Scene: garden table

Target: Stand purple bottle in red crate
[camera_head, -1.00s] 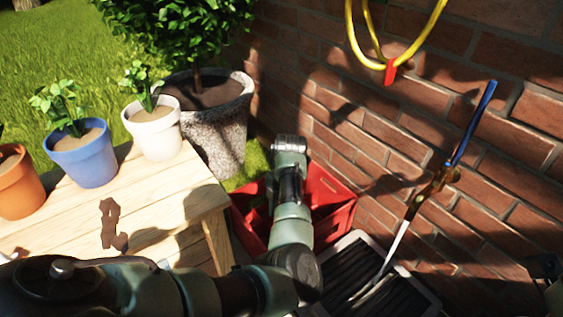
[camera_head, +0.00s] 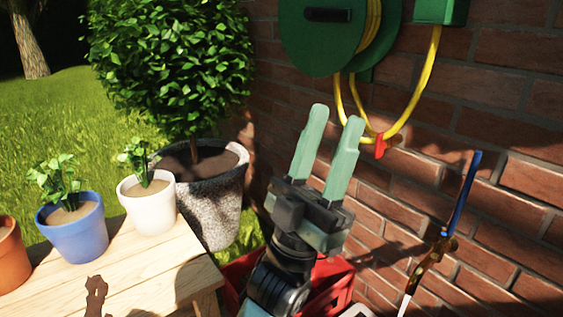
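My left gripper (camera_head: 332,128) is raised in the middle of the head view, fingers pointing up, spread apart with nothing between them. The red crate (camera_head: 334,284) stands on the ground by the brick wall, below and behind my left arm, which hides much of it. Its inside cannot be made out, and I see no purple bottle in this view. My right gripper is not in view.
The wooden table (camera_head: 150,285) at left bears a white pot (camera_head: 149,207), a blue pot (camera_head: 76,238) and an orange pot (camera_head: 10,262). A large stone planter (camera_head: 215,205) stands behind. A green hose reel (camera_head: 320,40) hangs on the brick wall (camera_head: 500,110).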

